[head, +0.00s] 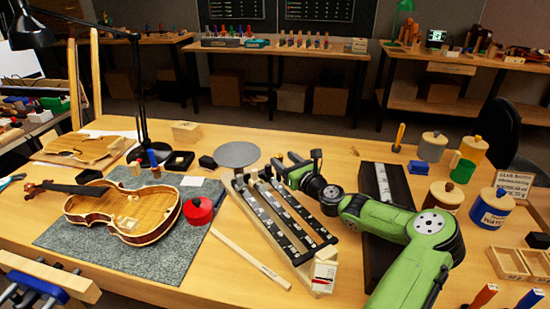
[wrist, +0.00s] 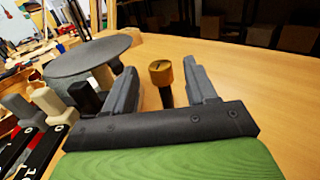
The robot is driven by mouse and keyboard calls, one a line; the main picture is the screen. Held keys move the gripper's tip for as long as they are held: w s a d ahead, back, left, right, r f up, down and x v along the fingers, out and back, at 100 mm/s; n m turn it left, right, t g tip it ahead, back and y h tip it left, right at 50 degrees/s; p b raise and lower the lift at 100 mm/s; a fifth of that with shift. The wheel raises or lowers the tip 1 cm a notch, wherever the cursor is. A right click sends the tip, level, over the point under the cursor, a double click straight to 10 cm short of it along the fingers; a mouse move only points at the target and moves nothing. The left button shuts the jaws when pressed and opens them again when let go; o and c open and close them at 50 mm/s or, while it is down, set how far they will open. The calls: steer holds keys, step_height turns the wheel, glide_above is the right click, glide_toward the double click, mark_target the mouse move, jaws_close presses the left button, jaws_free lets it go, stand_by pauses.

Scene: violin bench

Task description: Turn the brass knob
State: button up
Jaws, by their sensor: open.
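The brass knob (wrist: 160,72) stands upright on a dark stem in the wrist view, with a slot-like mark on its top. It shows between the two fingers of my gripper (wrist: 159,66), which is open. Bare gaps show on both sides of the knob, so neither finger appears to touch it. In the head view my gripper (head: 289,164) is low over the bench, right of the grey disc (head: 237,155). I cannot make out the knob there. The foot of its stem is hidden behind the gripper body in the wrist view.
The grey disc also shows left of the fingers in the wrist view (wrist: 88,54). Racks with dark strips (head: 285,215) lie below my gripper. A violin (head: 125,208) lies on a grey mat at left. Pots (head: 433,147) stand at right. Bench behind the knob is clear.

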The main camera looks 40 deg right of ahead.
steer(key=w, duration=0.3)
steer(key=w+b, duration=0.1)
steer(key=w, duration=0.1)
steer(key=shift+w+d, duration=0.25)
steer(key=shift+d, duration=0.05)
steer(key=c, duration=1)
